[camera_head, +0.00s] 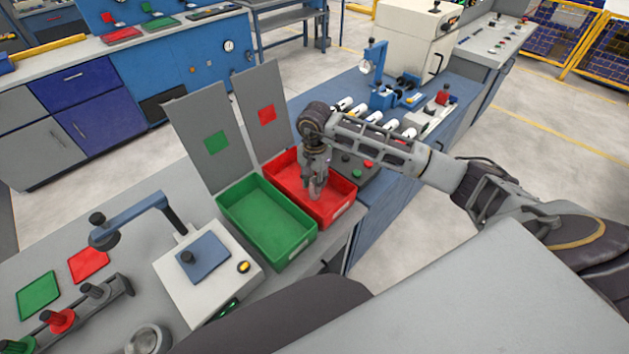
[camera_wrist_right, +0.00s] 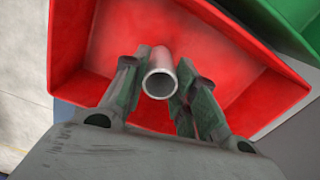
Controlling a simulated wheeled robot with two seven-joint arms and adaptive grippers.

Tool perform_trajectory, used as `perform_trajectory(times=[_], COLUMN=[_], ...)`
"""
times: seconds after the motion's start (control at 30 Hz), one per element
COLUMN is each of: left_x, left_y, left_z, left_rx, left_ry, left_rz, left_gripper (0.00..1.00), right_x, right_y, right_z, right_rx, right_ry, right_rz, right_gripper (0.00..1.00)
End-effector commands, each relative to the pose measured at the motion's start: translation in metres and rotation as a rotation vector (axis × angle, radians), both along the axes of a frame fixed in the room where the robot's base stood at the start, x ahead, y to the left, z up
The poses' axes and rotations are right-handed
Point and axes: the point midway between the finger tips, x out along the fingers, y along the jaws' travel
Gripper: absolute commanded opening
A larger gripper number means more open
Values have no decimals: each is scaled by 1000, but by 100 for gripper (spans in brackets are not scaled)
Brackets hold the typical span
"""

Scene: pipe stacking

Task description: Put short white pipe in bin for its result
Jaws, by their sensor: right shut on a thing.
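My right gripper (camera_head: 318,178) is over the red bin (camera_head: 340,209) in the head view, with its fingers pointing down into it. In the right wrist view my right gripper (camera_wrist_right: 160,85) is shut on a short pipe (camera_wrist_right: 160,70), whose round open end faces the camera. The pipe is between the two fingers, above the floor of the red bin (camera_wrist_right: 75,45). I cannot tell whether its far end touches the bin floor. The green bin (camera_head: 262,222) stands beside the red one and looks empty. My left gripper is not in view.
Upright panels with a green square (camera_head: 217,143) and a red square (camera_head: 267,114) stand behind the bins. A white box device (camera_head: 207,277) is left of the green bin. Several white pipes (camera_head: 374,117) lie on the blue bench near a blue stand (camera_head: 382,97).

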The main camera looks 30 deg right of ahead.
Motion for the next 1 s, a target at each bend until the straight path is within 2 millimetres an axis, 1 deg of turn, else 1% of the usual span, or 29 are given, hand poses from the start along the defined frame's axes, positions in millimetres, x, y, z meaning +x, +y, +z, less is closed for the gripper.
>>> perform_trajectory(times=[0.4, 0.43, 0.6, 1.0], left_x=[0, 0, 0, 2], left_y=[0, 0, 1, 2], left_z=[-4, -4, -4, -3], left_rx=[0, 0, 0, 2], left_ry=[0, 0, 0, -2], left_rz=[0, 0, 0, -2], left_gripper=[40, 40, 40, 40], right_x=[0, 0, 0, 0], right_y=[0, 0, 0, 0], right_z=[-4, -4, -4, -2], right_rx=[0, 0, 0, 0], right_ry=[0, 0, 0, 0], right_rz=[0, 0, 0, 0], right_gripper=[8, 32, 53, 53])
